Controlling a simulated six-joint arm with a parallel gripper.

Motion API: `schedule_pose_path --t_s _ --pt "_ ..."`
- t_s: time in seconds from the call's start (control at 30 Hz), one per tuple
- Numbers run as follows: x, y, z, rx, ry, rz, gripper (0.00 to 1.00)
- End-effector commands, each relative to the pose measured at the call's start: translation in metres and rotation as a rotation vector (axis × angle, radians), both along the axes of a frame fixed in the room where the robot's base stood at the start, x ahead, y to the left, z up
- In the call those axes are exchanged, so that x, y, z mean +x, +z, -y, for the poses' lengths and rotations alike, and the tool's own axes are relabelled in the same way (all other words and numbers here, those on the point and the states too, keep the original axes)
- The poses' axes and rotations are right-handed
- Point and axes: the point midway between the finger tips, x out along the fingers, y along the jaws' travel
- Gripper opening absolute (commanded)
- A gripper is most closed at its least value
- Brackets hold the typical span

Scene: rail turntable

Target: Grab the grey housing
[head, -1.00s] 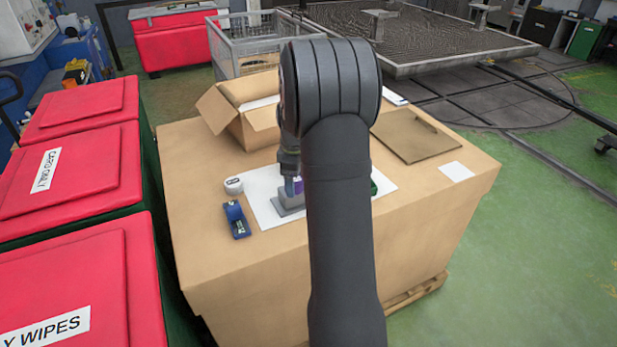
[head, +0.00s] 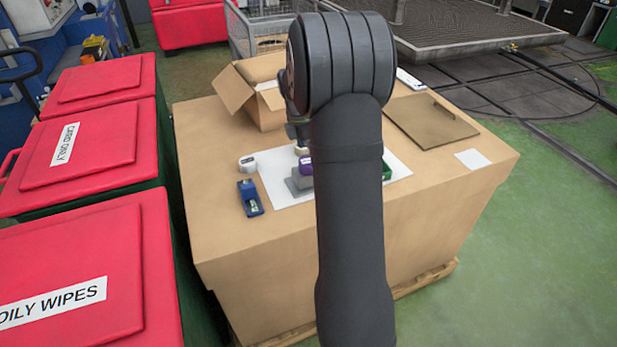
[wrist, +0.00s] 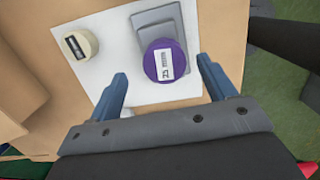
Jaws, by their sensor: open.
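The grey housing (wrist: 155,24) is a blocky grey piece lying on a white sheet in the wrist view. A purple round roll (wrist: 165,62) with a white label covers its near end; I cannot tell whether it rests on the housing or beside it. In the head view the housing (head: 297,186) shows left of my arm, partly hidden, with the purple roll (head: 306,166) at it. My gripper (wrist: 162,70) is open and empty. Its blue fingers point towards the purple roll and housing, apart from both. In the head view my arm hides most of the gripper.
A cream roll (wrist: 80,43) lies on the white sheet (head: 282,197). A white roll (head: 248,164) and a blue item (head: 250,198) stand left of the sheet. A green item (head: 387,171) is at its right. An open carton (head: 237,90) and a brown board (head: 432,121) lie behind.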

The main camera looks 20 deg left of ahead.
Motion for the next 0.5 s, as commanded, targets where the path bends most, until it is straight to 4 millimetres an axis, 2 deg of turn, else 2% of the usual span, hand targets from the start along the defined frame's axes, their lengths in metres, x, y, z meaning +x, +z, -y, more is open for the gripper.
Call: schedule_pose_path --t_s 0.1,0.37,0.5 --pt "0.002 -0.019 0.002 -0.001 -0.001 -0.003 0.76" --pt "0.002 -0.038 0.004 -0.001 -0.001 -0.002 0.76" --pt "0.000 -0.060 0.004 -0.002 -0.001 -0.003 0.76"
